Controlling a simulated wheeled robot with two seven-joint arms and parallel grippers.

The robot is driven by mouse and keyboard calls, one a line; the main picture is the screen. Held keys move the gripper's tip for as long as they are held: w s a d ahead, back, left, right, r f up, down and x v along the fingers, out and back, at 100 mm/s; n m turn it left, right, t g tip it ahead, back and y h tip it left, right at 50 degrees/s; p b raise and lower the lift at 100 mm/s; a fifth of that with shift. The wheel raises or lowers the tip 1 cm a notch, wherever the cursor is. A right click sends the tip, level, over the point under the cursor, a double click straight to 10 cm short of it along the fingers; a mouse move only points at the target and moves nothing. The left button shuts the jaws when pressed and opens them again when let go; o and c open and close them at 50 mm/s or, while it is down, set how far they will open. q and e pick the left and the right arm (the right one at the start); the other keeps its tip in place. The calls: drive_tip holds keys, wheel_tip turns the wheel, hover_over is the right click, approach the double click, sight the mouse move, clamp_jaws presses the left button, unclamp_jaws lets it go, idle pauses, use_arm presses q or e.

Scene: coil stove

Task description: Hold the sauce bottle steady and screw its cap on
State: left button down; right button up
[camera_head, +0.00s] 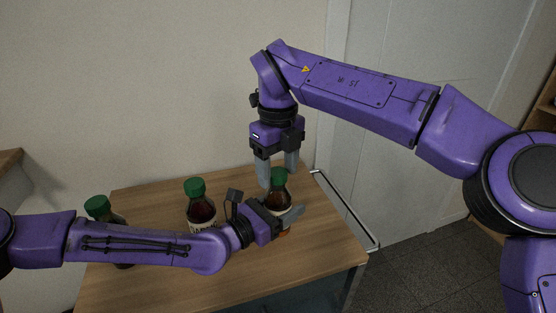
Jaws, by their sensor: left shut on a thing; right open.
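The sauce bottle (281,196) is dark with a green cap (277,177) on its top. It stands upright on the wooden table towards the right. My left gripper (287,214) is shut on the bottle's body, coming in from the left, and hides part of its lower half. My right gripper (278,172) points straight down from above, with its fingers open on either side of the green cap. I cannot tell whether the fingers touch the cap or how tightly the cap sits.
A second dark bottle with a green cap (196,189) stands in the middle of the table (150,200). A third green-capped bottle (98,207) is at the left, partly behind my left arm. A metal rail (350,215) runs along the table's right side.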

drive_tip(key=c, duration=1.1)
drive_tip(key=o, duration=1.2)
drive_tip(key=shift+r, duration=6.05)
